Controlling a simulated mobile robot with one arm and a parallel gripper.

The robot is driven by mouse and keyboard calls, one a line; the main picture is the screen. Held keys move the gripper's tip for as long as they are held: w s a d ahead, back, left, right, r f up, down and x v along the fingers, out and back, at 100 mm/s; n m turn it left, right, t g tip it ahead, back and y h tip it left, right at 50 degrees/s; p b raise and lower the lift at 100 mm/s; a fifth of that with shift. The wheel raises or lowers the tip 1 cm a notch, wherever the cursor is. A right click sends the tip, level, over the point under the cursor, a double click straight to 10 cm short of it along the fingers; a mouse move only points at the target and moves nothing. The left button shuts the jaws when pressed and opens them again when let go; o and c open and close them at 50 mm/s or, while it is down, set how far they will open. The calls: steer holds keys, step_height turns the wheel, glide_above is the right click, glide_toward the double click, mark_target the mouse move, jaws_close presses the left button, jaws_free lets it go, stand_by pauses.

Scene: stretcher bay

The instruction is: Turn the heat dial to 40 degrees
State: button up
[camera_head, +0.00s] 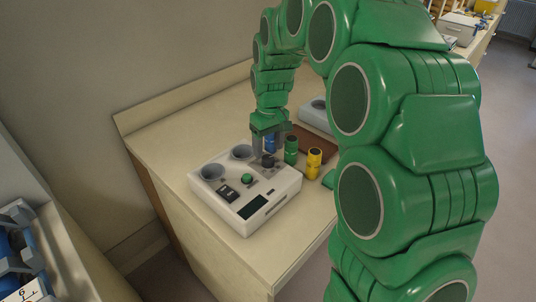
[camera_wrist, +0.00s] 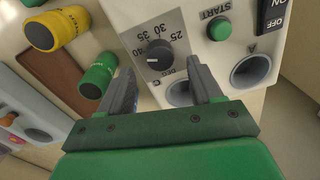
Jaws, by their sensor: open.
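The white heater unit (camera_head: 285,187) stands on the counter in the head view. The dial also shows in the head view (camera_head: 267,162), under my gripper (camera_head: 263,152). In the wrist view my gripper (camera_wrist: 160,67) is open, its two fingers on either side of the dial's near side, apparently not gripping it.
A green START button (camera_wrist: 219,28), a black ON/OFF switch (camera_wrist: 275,15) and round wells (camera_wrist: 251,70) are on the unit. A brown tray (camera_head: 326,146) lies beyond.

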mark_target(268, 157)
steer(key=shift+f, duration=1.85)
steer(key=c, duration=1.1)
steer(key=shift+o, duration=0.2)
steer(key=shift+m, duration=0.6)
steer(key=o, duration=1.1)
steer(key=shift+c, duration=0.2)
steer(key=shift+d+r, duration=0.1)
steer(key=shift+r, duration=3.75)
